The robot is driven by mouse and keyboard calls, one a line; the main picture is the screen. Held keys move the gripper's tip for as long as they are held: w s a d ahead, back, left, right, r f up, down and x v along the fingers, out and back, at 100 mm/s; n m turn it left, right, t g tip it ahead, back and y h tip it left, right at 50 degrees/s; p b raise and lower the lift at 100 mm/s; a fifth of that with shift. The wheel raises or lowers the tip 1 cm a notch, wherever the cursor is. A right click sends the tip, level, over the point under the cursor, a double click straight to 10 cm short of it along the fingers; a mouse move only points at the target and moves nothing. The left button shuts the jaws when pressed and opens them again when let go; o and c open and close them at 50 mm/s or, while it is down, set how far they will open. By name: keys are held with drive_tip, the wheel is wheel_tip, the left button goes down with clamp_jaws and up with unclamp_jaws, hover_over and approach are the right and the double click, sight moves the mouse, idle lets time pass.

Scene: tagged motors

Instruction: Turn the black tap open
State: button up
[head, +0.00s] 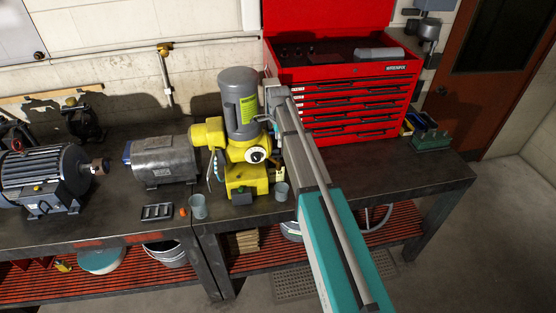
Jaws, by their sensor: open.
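I cannot clearly pick out a black tap in the head view. A yellow pump (243,180) with an upright grey motor (238,100) stands on the workbench; small dark parts at its right side are partly hidden by my arm. My gripper (264,119) is small in view at the far end of my arm, just right of the grey motor. It is open, and I see nothing held in it. Whether it touches the motor cannot be told.
A red tool chest (345,95) stands behind my arm. A grey motor (165,160) and a finned motor (45,180) sit to the left. Two cups, one grey (198,206) and one (281,191), stand near the front edge. The right end of the workbench (400,175) is mostly clear.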

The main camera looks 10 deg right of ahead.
sight(279, 158)
drive_tip(key=shift+f+b, duration=3.95)
drive_tip(key=shift+f, duration=0.3)
clamp_jaws()
drive_tip(key=shift+a, duration=0.15)
